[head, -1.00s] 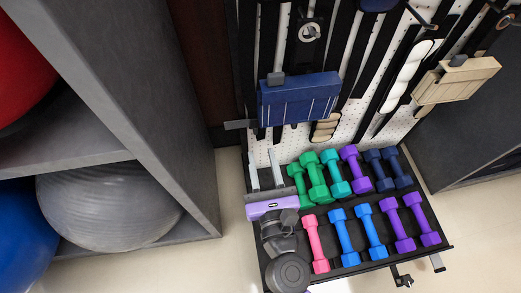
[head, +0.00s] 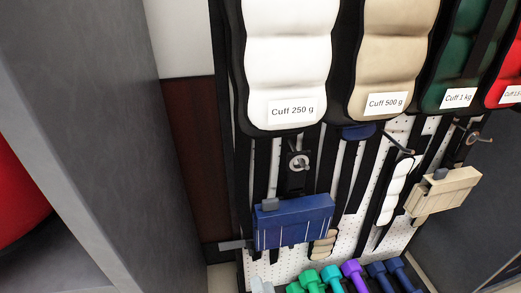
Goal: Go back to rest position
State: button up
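Only a pale grey bit of my gripper (head: 262,286) shows at the bottom edge of the head view, left of the dumbbells. Its body and the gap between its fingers are cut off, so I cannot tell whether it is open or shut. Nothing held is visible. No recumbent stepper can be made out in this view.
Cuff weights hang on a pegboard: white (head: 287,60), beige (head: 392,60) and green (head: 462,50). A blue box-like pad (head: 293,221) and a beige one (head: 446,193) hang lower. Dumbbell tops (head: 331,276) line the bottom. A grey shelf (head: 90,130) with a red ball (head: 18,200) stands left.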

jog(key=s+d+r+m+g+h, duration=0.1)
jog(key=s+d+r+m+h, duration=0.1)
jog(key=s+d+m, duration=1)
jog(key=s+d+r+m+g+h, duration=0.25)
jog(key=s+d+m, duration=0.45)
jog(key=s+m, duration=0.75)
notch_tip(320, 180, up, 37)
jog(key=p, duration=3.8)
jog(key=shift+w+m+t, duration=0.35)
